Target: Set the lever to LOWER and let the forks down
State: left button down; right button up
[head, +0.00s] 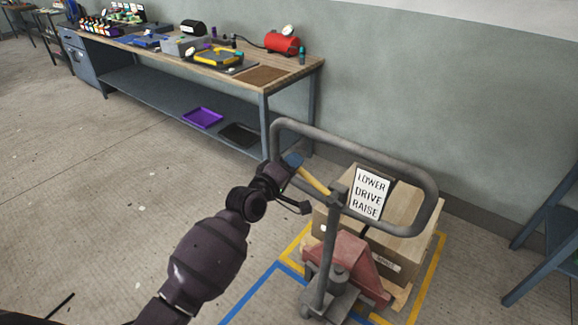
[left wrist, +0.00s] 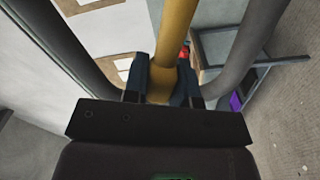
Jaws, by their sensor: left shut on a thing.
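The pallet truck's grey loop handle (head: 425,190) rises in front of the wall. Its yellow lever (head: 315,184) runs from the post up and left, inside the loop. The white sign (head: 369,194) reads LOWER, DRIVE, RAISE from top to bottom. I cannot tell which setting the lever is at. My left gripper (head: 292,164) is shut on the lever near its left end. In the left wrist view the dark blue fingers (left wrist: 162,82) stand on both sides of the yellow lever (left wrist: 175,35). The forks are hidden under the load. My right gripper is not in view.
Cardboard boxes (head: 398,252) sit on a wooden pallet (head: 401,296) behind the red truck body (head: 345,262). Yellow and blue floor lines surround it. A workbench (head: 293,75) with tools stands along the wall. A blue-grey frame (head: 545,225) is at the right. The floor at left is clear.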

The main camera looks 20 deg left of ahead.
pick_arm(q)
jog(key=shift+s+d+r+m+p, duration=0.1)
jog(key=shift+d+r+m+p, duration=0.25)
jog(key=shift+r+m+p, duration=0.35)
jog(key=c, duration=1.2)
grip_release()
jog(key=shift+r, duration=0.1)
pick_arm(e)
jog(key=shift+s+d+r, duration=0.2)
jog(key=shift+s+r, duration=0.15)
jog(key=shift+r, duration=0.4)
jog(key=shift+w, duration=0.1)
pick_arm(q)
jog(key=shift+s+a, duration=0.2)
jog(key=shift+s, duration=0.35)
jog(key=v, duration=0.9)
jog(key=shift+s+b, duration=0.3)
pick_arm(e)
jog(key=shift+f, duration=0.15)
